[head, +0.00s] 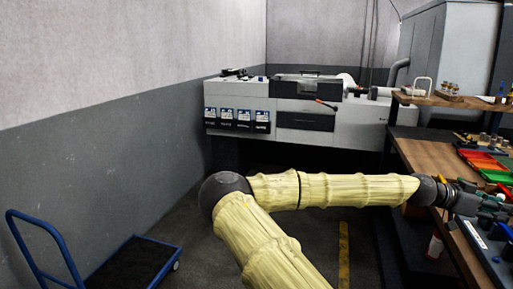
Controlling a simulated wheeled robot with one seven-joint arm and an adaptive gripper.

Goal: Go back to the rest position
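My arm, in a pale yellow cover, reaches from the bottom middle of the head view up to a dark elbow joint and then across to the right. My gripper (492,208) is at the right edge, over or close beside the near part of the wooden workbench (424,156). It is small and partly cut off by the frame edge. I cannot tell whether its fingers are open or shut, or whether it holds anything.
Red, orange and green trays (484,160) lie on the bench, under a wooden shelf (450,101). A grey-white lathe (300,108) stands at the back. A blue trolley (130,262) is at lower left. Floor shows between trolley and arm.

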